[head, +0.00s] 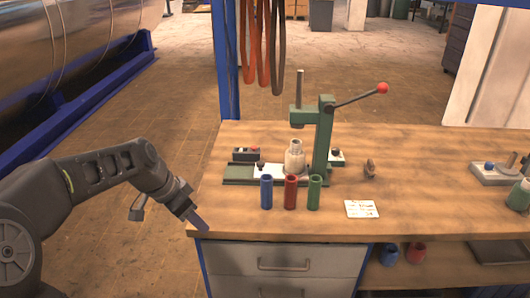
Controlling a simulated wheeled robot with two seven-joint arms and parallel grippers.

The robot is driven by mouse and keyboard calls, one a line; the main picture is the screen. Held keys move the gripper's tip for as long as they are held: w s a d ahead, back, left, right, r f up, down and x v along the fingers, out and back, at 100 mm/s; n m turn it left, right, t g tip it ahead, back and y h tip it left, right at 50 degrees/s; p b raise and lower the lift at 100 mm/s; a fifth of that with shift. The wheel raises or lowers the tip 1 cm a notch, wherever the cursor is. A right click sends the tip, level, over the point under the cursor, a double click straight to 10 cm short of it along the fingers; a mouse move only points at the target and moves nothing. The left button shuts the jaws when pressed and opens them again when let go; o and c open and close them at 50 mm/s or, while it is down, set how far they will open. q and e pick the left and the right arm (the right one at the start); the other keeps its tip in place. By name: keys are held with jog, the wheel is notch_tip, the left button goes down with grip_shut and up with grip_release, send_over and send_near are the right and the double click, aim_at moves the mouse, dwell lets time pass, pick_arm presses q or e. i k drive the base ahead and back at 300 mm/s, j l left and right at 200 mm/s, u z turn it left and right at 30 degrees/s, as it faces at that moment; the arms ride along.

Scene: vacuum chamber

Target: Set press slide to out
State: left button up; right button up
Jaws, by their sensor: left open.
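A green arbor press (323,140) stands on the wooden bench (420,200), with a lever ending in a red knob (382,88). Its low green base (238,174) extends to the left. A pale slide plate (285,171) with a small black knob (260,166) lies on this base. A metal cylindrical part (294,157) stands on the slide, below the ram. I cannot tell exactly how far the slide sits along the base. My left gripper (197,220) is open and empty at the bench's front left corner, apart from the press. My right gripper is out of view.
Blue (266,192), red (290,191) and green (314,191) tubes stand in front of the press. A dark box (246,154) sits behind the base. A blue post (224,60) rises behind.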

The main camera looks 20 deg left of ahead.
aim_at(277, 171)
jog(key=i, duration=1.2)
